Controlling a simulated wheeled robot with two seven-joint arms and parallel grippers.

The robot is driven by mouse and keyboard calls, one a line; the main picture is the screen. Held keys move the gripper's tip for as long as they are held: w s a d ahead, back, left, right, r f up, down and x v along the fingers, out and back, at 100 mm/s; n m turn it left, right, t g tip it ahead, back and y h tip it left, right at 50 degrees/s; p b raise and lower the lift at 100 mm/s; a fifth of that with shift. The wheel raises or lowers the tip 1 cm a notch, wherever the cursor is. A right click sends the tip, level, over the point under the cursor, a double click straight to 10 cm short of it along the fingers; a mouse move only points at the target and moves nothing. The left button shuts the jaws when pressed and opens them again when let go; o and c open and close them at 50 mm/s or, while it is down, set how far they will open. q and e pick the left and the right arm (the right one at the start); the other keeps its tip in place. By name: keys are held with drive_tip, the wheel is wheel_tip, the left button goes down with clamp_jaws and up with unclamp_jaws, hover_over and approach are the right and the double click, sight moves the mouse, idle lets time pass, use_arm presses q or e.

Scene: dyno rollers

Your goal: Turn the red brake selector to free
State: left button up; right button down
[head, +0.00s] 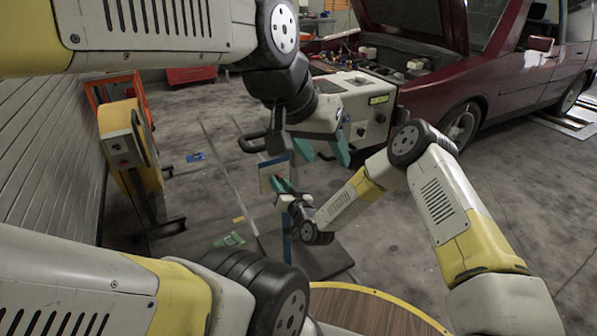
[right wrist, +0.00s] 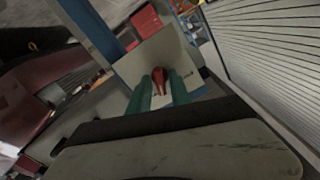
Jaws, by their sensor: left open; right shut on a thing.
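The red brake selector (right wrist: 160,77) sits on a pale square plate (right wrist: 184,60) in the right wrist view. My right gripper (right wrist: 161,92) has its two teal fingers on either side of the selector and is shut on it. In the head view my right gripper (head: 283,186) is at the plate (head: 271,168) on a blue post, and the selector is mostly hidden there. Small markings on the plate are too small to read. My left gripper (head: 323,152) is open and empty, above and right of the plate in the head view.
A grey console (head: 354,108) with knobs stands behind my left gripper. A dark red car (head: 460,75) with its bonnet up is at the back right. A yellow machine (head: 128,150) stands by the left wall. A round wooden table top (head: 365,312) is in front.

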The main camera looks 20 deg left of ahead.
drive_tip(key=m, duration=0.4)
drive_tip(key=shift+f+m, duration=0.1)
drive_tip(key=shift+m, duration=0.3)
idle(0.4)
drive_tip(key=c, duration=1.5)
unclamp_jaws()
drive_tip(key=v, duration=0.7)
drive_tip(key=shift+s+d, duration=0.2)
drive_tip(key=shift+d, duration=0.15)
